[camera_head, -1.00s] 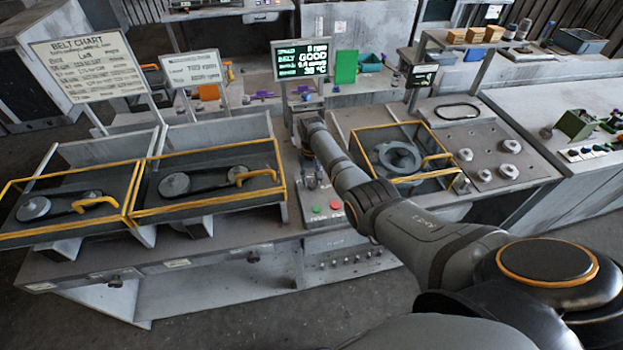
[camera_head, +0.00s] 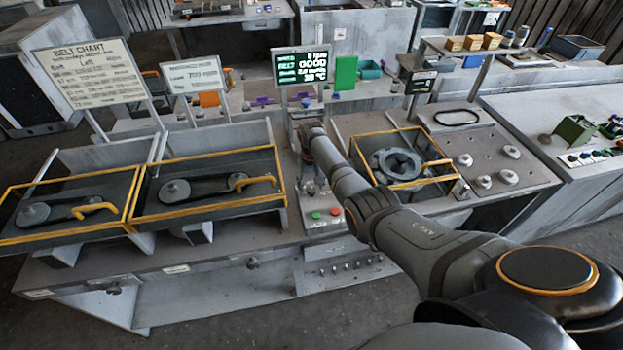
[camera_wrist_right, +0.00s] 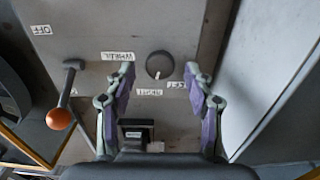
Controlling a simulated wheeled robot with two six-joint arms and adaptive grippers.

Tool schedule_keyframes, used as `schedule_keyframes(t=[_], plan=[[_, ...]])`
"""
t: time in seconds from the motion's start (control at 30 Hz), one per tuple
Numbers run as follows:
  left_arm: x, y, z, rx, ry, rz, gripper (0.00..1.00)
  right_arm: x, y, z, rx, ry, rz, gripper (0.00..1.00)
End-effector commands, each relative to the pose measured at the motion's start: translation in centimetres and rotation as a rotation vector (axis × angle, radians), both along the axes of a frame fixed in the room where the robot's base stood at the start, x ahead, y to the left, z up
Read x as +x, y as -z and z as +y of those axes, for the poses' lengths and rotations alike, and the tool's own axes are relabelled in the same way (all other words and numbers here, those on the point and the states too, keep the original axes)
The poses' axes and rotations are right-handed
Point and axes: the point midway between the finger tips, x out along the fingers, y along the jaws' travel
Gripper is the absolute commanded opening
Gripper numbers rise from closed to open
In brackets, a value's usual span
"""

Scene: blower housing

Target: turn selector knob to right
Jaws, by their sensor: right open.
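The selector knob (camera_wrist_right: 160,66) is a round dark knob with a white pointer mark on a grey panel, seen in the right wrist view. The mark points towards the bottom of that picture. My right gripper (camera_wrist_right: 160,75) is open, with one purple-padded finger on each side of the knob in the picture. I cannot tell how far the fingertips are above the panel. In the head view the right gripper (camera_head: 311,184) points down at the control panel, small and partly hidden by my arm, and the knob is not visible. My left gripper is not in view.
Green and red buttons (camera_head: 325,213) are on the panel front. Yellow-framed belt trays (camera_head: 208,205) and a round housing (camera_head: 397,164) flank the panel.

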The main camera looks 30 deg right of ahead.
Motion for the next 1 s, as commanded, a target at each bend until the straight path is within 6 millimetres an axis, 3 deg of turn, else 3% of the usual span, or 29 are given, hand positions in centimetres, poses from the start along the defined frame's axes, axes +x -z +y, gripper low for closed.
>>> schedule_keyframes(t=[0.3,0.5,0.67,1.0], plan=[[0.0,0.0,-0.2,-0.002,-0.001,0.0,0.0,0.1,-7.0,-0.1,-0.001,0.001,-0.006,0.54],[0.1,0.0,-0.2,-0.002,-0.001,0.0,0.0,0.1,-10.5,-0.1,-0.001,0.001,-0.004,0.54],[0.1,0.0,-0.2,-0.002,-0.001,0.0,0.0,0.0,-11.6,0.0,-0.001,0.001,-0.003,0.54],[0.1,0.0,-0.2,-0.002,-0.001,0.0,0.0,0.0,-11.6,0.0,0.0,0.001,-0.002,0.54]])
